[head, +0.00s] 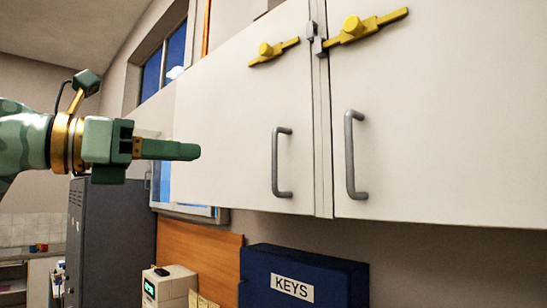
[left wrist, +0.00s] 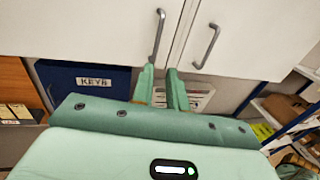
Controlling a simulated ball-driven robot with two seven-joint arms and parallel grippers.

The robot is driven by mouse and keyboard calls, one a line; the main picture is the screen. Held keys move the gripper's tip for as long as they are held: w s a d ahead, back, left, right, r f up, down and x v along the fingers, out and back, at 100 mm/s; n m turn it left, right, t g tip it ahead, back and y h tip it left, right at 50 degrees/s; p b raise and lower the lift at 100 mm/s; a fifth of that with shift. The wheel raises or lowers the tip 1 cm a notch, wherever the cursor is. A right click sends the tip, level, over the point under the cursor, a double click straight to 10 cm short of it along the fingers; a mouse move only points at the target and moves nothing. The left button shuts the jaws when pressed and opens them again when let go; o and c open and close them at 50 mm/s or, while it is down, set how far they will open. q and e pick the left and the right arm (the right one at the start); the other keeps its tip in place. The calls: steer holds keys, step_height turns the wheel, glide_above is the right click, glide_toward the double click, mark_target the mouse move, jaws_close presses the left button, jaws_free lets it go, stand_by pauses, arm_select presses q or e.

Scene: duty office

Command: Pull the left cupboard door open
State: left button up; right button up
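The left cupboard door (head: 225,120) is white and looks shut, flush beside the right door (head: 440,130). Its grey upright bar handle (head: 281,162) is near its right edge; the handle also shows in the left wrist view (left wrist: 157,36). My left gripper (head: 198,152) points right, in front of the left door and left of its handle in the head view. In the left wrist view, its two green fingers (left wrist: 161,72) are apart with nothing between them, just below the handle and not visibly touching it. My right gripper is not in view.
A yellow latch (head: 272,51) is on the left door and another (head: 365,25) on the right door, by a grey catch (head: 316,42). A blue KEYS box (head: 305,278) is below. A shelf rack (left wrist: 285,105) stands at right in the wrist view.

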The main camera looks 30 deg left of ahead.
mark_target(275, 186)
arm_select(q)
steer(key=shift+y, duration=0.3)
steer(key=p+x, duration=0.2)
steer(key=x, duration=0.6)
steer(key=p+x, duration=0.3)
steer(key=x, duration=0.5)
steer(key=shift+w+a+r, duration=0.1)
steer(key=shift+r, duration=0.2)
jaws_close()
